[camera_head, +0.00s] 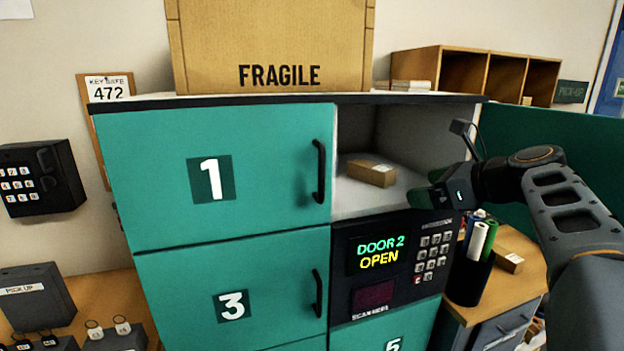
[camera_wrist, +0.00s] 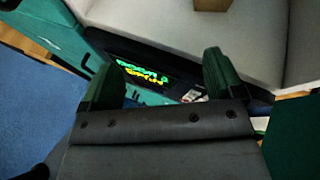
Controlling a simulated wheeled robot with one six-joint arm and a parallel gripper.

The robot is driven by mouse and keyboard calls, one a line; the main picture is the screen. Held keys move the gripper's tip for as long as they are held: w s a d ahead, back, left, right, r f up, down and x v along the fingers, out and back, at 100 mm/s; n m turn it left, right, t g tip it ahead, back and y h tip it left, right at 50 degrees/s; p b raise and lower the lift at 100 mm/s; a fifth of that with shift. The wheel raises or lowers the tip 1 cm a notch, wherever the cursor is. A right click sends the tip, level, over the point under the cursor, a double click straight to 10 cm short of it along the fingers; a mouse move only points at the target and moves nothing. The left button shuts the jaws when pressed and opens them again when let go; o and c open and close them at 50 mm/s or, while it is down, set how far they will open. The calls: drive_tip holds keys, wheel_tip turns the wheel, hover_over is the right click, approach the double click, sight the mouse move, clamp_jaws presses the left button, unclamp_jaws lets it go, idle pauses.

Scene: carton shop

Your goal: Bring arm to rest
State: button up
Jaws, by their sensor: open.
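My gripper (camera_wrist: 160,82) is open and empty, with its two green fingers apart in the wrist view. In the head view my gripper (camera_head: 422,198) is at the right front of an open locker compartment (camera_head: 350,208), near its floor edge and above the keypad. My arm reaches in from the right side of the picture. A small cardboard box (camera_head: 371,173) lies inside the compartment, apart from the gripper; part of it also shows at the top of the wrist view (camera_wrist: 212,5).
The green door (camera_head: 560,150) stands open at right, behind my arm. A panel (camera_head: 380,255) reads "DOOR 2 OPEN". Doors 1 (camera_head: 210,178) and 3 (camera_head: 232,305) are shut. A FRAGILE carton (camera_head: 275,45) stands on top. A holder with rolls (camera_head: 468,275) and another small box (camera_head: 510,262) are at lower right.

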drive_tip(key=s+d+f+n+g+h, duration=0.1)
drive_tip(key=s+f+n+g+h, duration=0.15)
drive_tip(key=f+n, duration=0.45)
drive_tip(key=s+f+n+g+h, duration=0.25)
drive_tip(key=f+n, duration=0.25)
drive_tip(key=f, duration=0.4)
drive_tip(key=s+a+f+n+g+h, duration=0.1)
drive_tip(key=s+a+f+n+h, duration=0.2)
drive_tip(key=s+f+n, duration=0.9)
drive_tip(key=s+a+n, duration=0.1)
drive_tip(key=s+a, duration=0.1)
drive_tip(key=a, duration=0.1)
drive_tip(key=shift+a+n+h, duration=0.3)
drive_tip(key=shift+n, duration=0.1)
drive_tip(key=shift+a+r, duration=0.15)
drive_tip(key=shift+a, duration=0.25)
drive_tip(key=shift+c, duration=0.4)
